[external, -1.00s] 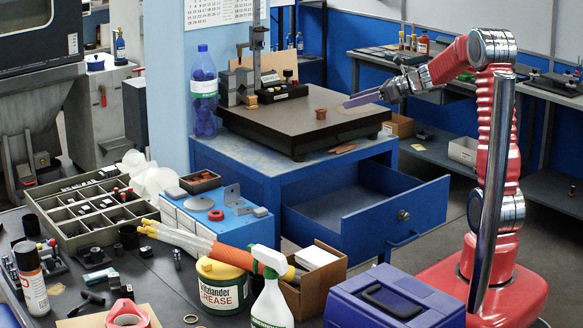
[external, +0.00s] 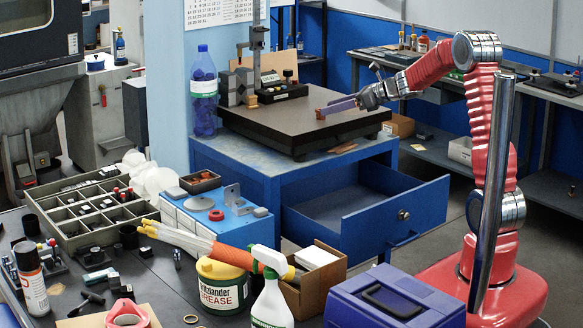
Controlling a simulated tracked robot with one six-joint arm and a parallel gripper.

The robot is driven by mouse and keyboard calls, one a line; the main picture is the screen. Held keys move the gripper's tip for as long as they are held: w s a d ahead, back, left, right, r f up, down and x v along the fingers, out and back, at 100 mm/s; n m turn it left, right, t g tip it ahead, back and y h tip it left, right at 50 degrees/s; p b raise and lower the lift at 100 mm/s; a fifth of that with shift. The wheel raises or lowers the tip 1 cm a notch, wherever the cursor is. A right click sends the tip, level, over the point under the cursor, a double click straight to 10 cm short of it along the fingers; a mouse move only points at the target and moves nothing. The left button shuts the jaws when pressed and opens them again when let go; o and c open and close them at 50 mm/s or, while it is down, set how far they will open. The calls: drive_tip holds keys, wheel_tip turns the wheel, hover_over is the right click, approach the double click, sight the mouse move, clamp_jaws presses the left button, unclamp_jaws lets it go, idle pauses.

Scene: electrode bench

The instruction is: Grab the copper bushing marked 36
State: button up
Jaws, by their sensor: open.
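A small copper bushing (external: 320,114) stands on the dark surface plate (external: 275,125) on the blue cabinet. No number on it can be read at this size. My gripper (external: 328,108) is open, with its long purple-grey fingers reaching in from the right. The fingertips are at the bushing in the picture and partly cover its right side. I cannot tell whether the bushing is between the fingers or whether they touch it.
A height gauge (external: 256,50) and metal blocks stand at the plate's back left. A blue bottle (external: 203,92) stands left of the plate. The cabinet's drawer (external: 370,215) is pulled open below. The plate's front is clear.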

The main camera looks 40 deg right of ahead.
drive_tip(key=shift+x, duration=2.35)
drive_tip(key=shift+c, duration=0.3)
drive_tip(key=c, duration=1.1)
drive_tip(key=shift+r, duration=0.1)
wheel_tip(320, 180, up, 10)
drive_tip(key=shift+f, duration=0.1)
